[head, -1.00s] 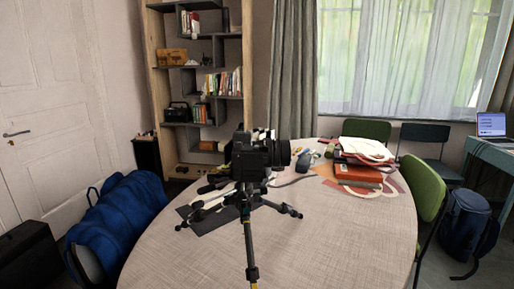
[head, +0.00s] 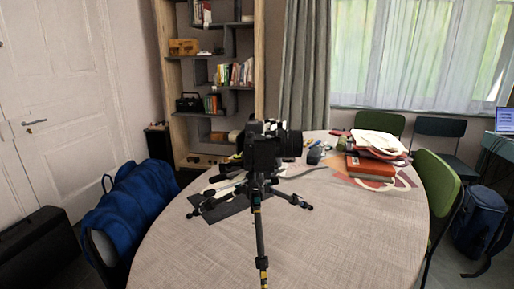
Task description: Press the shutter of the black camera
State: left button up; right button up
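The black camera (head: 265,149) sits on top of a black tripod (head: 259,222), which stands in front of me at the middle of the view. The camera's lens (head: 291,143) points to the right. The top of the camera is small and dark, and I cannot make out the shutter button. Neither of my grippers can be made out in the head view.
The round table (head: 340,235) has wide bare cloth at the front and right. A dark mat (head: 222,212) with tools lies behind the tripod. Books and papers (head: 372,168) are stacked back right.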

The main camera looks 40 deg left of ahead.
pick_arm(q)
grip_shut()
dwell(1.5)
